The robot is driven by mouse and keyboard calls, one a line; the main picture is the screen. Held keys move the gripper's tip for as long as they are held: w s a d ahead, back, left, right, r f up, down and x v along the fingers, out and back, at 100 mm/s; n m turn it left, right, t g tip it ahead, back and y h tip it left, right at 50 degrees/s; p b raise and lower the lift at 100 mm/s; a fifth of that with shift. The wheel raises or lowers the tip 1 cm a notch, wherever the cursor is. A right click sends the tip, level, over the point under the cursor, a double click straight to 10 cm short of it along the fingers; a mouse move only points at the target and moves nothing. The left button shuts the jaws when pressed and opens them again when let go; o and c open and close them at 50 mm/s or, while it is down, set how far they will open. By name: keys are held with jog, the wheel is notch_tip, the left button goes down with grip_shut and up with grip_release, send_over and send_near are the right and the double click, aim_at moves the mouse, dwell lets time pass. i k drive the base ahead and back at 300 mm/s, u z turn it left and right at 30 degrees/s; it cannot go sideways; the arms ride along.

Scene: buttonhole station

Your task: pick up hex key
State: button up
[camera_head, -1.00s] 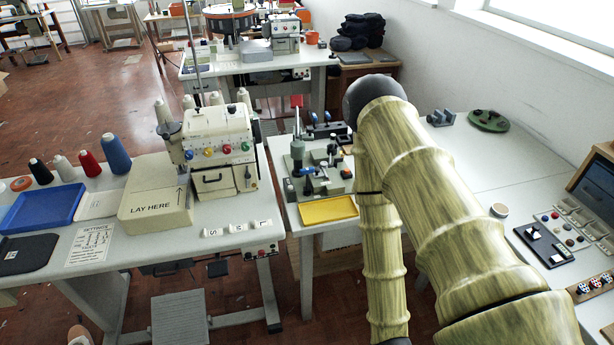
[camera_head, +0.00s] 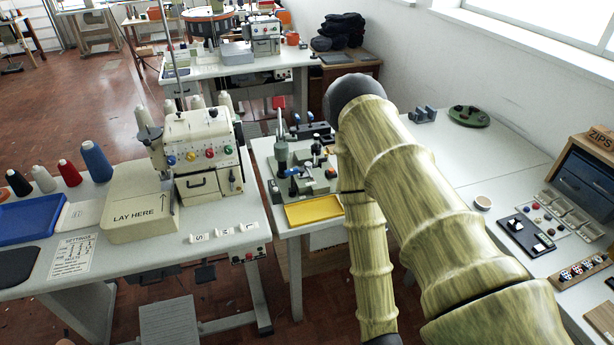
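I cannot make out a hex key in this view; it is too small to tell or hidden. A small table (camera_head: 262,150) in the middle carries a grey fixture plate (camera_head: 318,186) with blue levers and posts. A yellow tray (camera_head: 314,210) lies at its front edge and looks empty. My arm rises in front of the right side of this table, and its forearm runs down out of the bottom of the picture. My gripper is out of view, so its state does not show.
A cream sewing machine (camera_head: 202,142) with a "LAY HERE" block (camera_head: 138,218) stands on the left table.

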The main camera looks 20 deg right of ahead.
aim_at(290, 171)
jog(key=u, duration=0.8)
jog(key=i, duration=0.35)
jog(key=z, duration=0.8)
